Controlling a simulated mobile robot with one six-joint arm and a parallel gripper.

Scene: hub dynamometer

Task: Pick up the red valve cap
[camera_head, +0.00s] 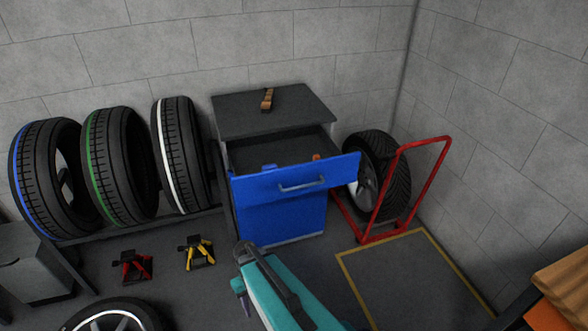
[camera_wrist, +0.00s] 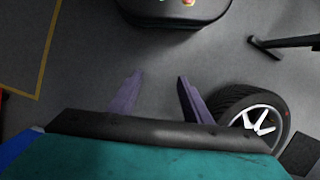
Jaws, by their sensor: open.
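I cannot make out the red valve cap for certain. In the wrist view, small red and green bits (camera_wrist: 188,3) show on a dark rounded tray-like object (camera_wrist: 175,16), cut off by the top edge. A tiny red spot (camera_wrist: 287,114) also shows on the tyre at the right; I cannot tell what it is. My gripper (camera_wrist: 160,76) is open and empty, its two purple fingers apart over bare grey floor, below the dark object in the picture. In the head view, one purple finger shows beside my teal arm, over the floor in front of the blue cabinet.
A blue cabinet (camera_head: 280,218) has its top drawer (camera_head: 298,182) pulled out, with small blue and orange items inside. A red trolley (camera_head: 404,187) holds a wheel. Tyres (camera_head: 119,165) line the wall; red (camera_head: 133,266) and yellow (camera_head: 197,252) stands and a wheel (camera_head: 115,316) are on the floor.

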